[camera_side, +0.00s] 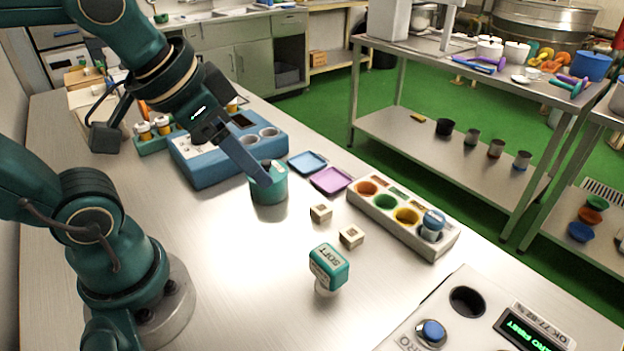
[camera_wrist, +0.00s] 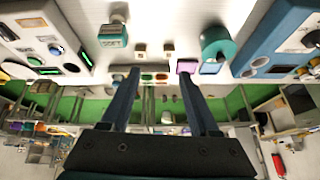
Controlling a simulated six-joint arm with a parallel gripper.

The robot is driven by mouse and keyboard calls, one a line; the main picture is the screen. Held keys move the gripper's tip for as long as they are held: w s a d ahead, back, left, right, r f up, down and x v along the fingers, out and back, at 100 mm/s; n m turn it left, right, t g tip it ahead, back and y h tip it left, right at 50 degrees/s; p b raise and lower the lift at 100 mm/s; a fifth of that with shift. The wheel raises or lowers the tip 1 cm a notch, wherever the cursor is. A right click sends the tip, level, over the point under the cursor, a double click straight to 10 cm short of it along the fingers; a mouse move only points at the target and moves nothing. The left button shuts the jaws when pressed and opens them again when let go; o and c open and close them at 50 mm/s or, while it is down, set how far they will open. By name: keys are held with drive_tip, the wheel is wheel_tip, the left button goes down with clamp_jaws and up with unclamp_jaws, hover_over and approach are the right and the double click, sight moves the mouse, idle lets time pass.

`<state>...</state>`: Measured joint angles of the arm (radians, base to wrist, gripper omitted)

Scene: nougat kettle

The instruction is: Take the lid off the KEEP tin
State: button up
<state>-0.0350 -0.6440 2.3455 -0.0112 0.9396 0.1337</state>
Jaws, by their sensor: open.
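A teal round tin (camera_side: 269,190) stands upright on the steel table, in front of the blue block. No KEEP label is readable on it. I cannot tell the lid clearly from the body. My gripper (camera_side: 264,177) reaches down to the tin's top in the side view, and a finger covers part of it. In the wrist view, my gripper (camera_wrist: 159,70) is open and empty, with the tin to the right of the right finger, not between the fingers.
A teal SOFT stamp (camera_side: 328,267) and two pale cubes (camera_side: 320,213) stand nearby. A blue block with wells (camera_side: 215,165) is behind the tin. A blue tray (camera_side: 308,162), a purple tray (camera_side: 331,180) and a colored-well rack (camera_side: 392,224) lie right.

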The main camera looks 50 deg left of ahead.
drive_tip(key=w+a+g, duration=0.2)
drive_tip(key=w+a, duration=0.4)
drive_tip(key=w, duration=0.2)
drive_tip(key=n+g, duration=0.2)
drive_tip(key=n, duration=0.1)
hover_over(266, 161)
drive_tip(key=f, duration=0.6)
drive_tip(key=shift+s+d+f, duration=0.15)
drive_tip(key=shift+s+f, duration=0.2)
drive_tip(key=shift+s, duration=0.05)
drive_tip(key=shift+w+f, duration=0.15)
drive_tip(key=shift+f, duration=1.05)
drive_tip(key=shift+w+f, duration=0.15)
drive_tip(key=shift+f, duration=1.05)
clamp_jaws()
